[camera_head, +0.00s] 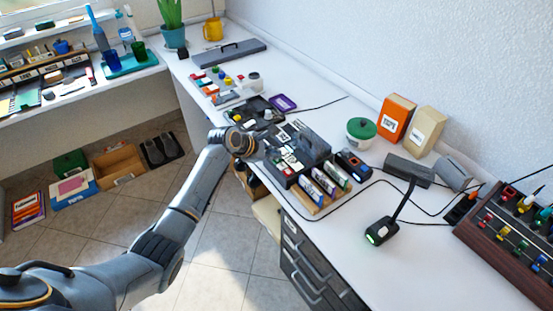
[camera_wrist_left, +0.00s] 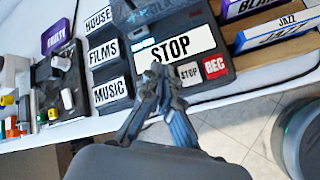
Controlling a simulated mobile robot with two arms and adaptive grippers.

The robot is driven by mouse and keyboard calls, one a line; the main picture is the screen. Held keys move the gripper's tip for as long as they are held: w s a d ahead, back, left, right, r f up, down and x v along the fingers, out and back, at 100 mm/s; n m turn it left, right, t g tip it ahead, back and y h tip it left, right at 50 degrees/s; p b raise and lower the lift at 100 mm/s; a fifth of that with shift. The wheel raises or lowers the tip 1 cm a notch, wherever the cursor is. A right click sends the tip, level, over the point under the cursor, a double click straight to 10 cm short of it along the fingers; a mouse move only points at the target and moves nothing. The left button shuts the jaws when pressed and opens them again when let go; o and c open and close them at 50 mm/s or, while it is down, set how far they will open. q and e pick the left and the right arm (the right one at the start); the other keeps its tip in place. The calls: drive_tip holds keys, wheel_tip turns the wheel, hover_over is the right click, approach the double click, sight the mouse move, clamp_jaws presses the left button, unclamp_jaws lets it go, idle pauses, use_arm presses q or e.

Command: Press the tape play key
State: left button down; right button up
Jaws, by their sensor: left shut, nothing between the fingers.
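The dark tape deck (camera_head: 316,140) sits on the white desk, with its front toward my left arm. In the left wrist view its display panel (camera_wrist_left: 202,38) reads STOP. Below the panel are a small white STOP key (camera_wrist_left: 189,73) and a red REC key (camera_wrist_left: 216,66). My left gripper (camera_wrist_left: 163,82) is shut and empty, its tips at the key row just left of the STOP key. The play key is not legible; the fingers cover that part of the row. I cannot tell whether the tips touch the deck. The left gripper (camera_head: 275,151) also shows in the head view.
A wooden holder (camera_head: 322,204) of cassettes, one labelled JAZZ (camera_wrist_left: 285,29), stands right of the deck. Labels HOUSE, FILMS and MUSIC (camera_wrist_left: 110,90) lie left of the panel. A black desk lamp (camera_head: 381,231) stands farther right.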

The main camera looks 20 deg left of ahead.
sight(274, 161)
use_arm(q)
drive_tip(key=shift+f, duration=0.45)
idle(0.6)
drive_tip(key=shift+r, duration=0.1)
drive_tip(key=shift+r+p, duration=0.8)
drive_tip(key=shift+p, duration=0.5)
wheel_tip(274, 161, up, 5)
drive_tip(key=p, duration=0.6)
